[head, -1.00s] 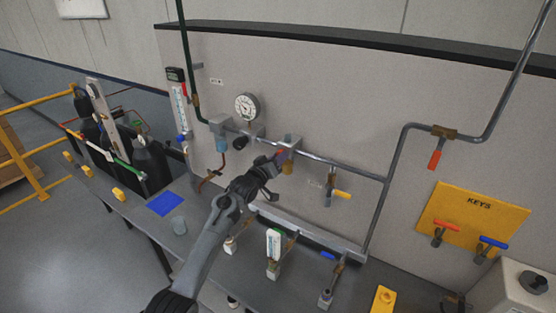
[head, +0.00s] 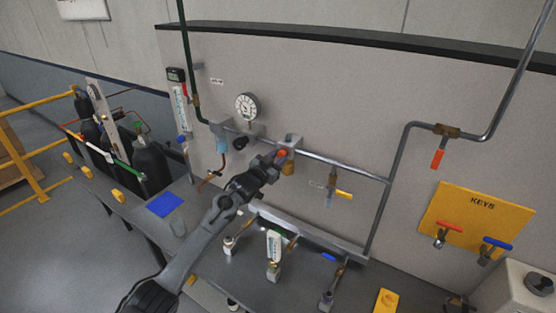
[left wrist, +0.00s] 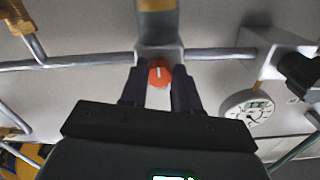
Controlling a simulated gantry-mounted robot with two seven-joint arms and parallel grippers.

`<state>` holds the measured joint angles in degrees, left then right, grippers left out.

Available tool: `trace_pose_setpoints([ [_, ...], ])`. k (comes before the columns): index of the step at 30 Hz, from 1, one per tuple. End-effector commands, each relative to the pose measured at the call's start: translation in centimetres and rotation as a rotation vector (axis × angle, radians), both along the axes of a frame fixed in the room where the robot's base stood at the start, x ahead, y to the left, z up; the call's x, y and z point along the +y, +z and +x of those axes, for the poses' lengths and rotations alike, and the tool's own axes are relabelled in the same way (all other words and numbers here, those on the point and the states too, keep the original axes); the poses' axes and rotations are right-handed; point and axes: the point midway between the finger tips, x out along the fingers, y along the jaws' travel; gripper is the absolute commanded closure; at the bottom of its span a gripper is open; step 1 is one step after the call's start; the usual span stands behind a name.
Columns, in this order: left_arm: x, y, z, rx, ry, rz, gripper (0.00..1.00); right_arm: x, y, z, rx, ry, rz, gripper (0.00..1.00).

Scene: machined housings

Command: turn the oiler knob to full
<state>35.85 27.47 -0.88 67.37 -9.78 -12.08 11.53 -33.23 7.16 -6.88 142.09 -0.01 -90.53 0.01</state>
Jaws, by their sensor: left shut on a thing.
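The oiler is a grey block (left wrist: 172,52) with an amber bowl (left wrist: 157,18), set in the pipe on the wall panel. It also shows in the head view, where the bowl (head: 289,168) hangs below the block. Its round orange-red knob (left wrist: 159,74) has a white mark that points up in the left wrist view. The knob also shows in the head view (head: 282,153). My left gripper (left wrist: 160,84) is shut on the knob, one dark finger on each side. My right gripper is in neither view.
A round gauge (head: 246,106) sits left of the oiler on the panel. A yellow-handled valve (head: 343,194) hangs to the right. Below, the bench (head: 215,270) carries small fittings and a blue mat (head: 164,205). A yellow KEYS board (head: 470,220) is at right.

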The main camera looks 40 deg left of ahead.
Motion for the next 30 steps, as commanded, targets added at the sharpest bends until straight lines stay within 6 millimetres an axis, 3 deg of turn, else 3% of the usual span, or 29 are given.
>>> trace_pose_setpoints([
  [18,0.00,0.11,0.01,0.003,0.000,0.045,1.00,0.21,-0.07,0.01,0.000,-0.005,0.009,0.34],
  [19,0.00,0.11,0.01,0.003,0.000,0.045,0.66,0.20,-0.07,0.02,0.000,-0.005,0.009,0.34],
  [21,0.00,0.11,0.01,0.003,0.000,0.045,0.55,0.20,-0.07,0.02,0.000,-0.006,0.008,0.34],
  [24,0.00,0.09,0.01,0.004,0.000,0.044,0.44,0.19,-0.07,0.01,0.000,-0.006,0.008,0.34],
  [30,0.01,0.05,0.00,0.004,0.000,0.044,0.44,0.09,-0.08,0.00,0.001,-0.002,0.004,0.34],
])
